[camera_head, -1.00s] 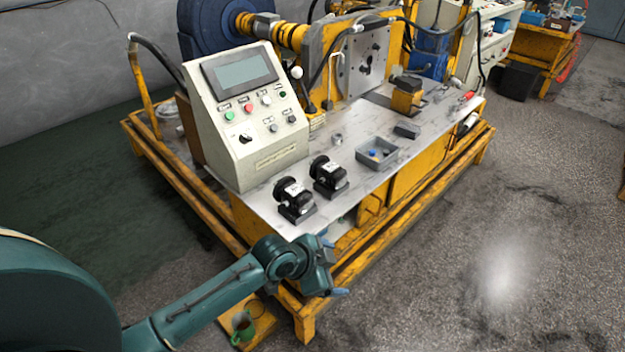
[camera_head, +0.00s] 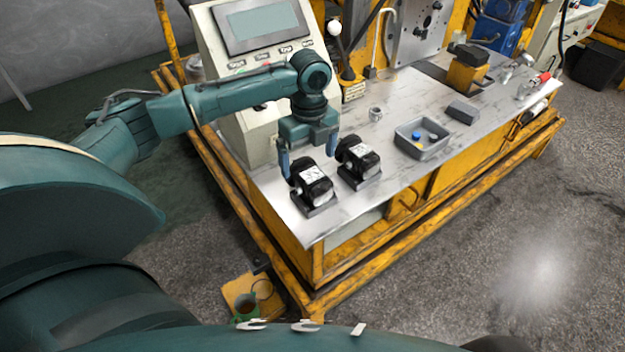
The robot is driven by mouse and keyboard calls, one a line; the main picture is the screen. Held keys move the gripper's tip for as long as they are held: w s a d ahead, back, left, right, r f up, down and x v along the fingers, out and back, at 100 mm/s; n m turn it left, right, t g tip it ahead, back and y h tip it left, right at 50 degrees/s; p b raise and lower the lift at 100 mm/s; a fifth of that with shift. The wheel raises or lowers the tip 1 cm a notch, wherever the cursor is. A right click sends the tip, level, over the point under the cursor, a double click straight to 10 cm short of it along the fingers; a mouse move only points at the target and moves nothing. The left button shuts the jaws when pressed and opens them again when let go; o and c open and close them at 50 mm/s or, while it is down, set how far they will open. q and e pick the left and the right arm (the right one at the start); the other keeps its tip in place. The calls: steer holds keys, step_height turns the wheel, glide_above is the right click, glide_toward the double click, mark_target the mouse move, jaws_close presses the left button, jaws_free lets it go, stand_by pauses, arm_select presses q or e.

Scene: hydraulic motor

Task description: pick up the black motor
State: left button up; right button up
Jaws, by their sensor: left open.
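Two black motors with white labels sit on dark bases on the metal bench top (camera_head: 400,190). The nearer motor (camera_head: 313,186) is at the bench's front left corner. The other motor (camera_head: 358,162) is just behind it to the right. One finger is at the motor's left, the other near the gap between the two motors. I cannot tell whether the fingers touch either motor. My right gripper is not in view.
A control panel box (camera_head: 262,35) stands close behind my left arm. A grey tray (camera_head: 424,140) with small blue parts, a dark block (camera_head: 463,112) and a metal ring (camera_head: 375,114) lie to the right. The bench front right of the motors is clear.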

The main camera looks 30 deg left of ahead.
mark_target(308, 173)
arm_select(q)
steer(key=f, duration=0.8)
steer(key=shift+w+a+b, duration=0.15)
steer(key=shift+a+b, duration=0.05)
steer(key=shift+b, duration=0.15)
steer(key=c, duration=1.5)
steer(key=shift+r, duration=0.6)
steer(key=shift+c, duration=0.4)
step_height(308, 173, up, 9)
steer(key=shift+w+r+p, duration=0.1)
steer(key=shift+p, duration=0.5)
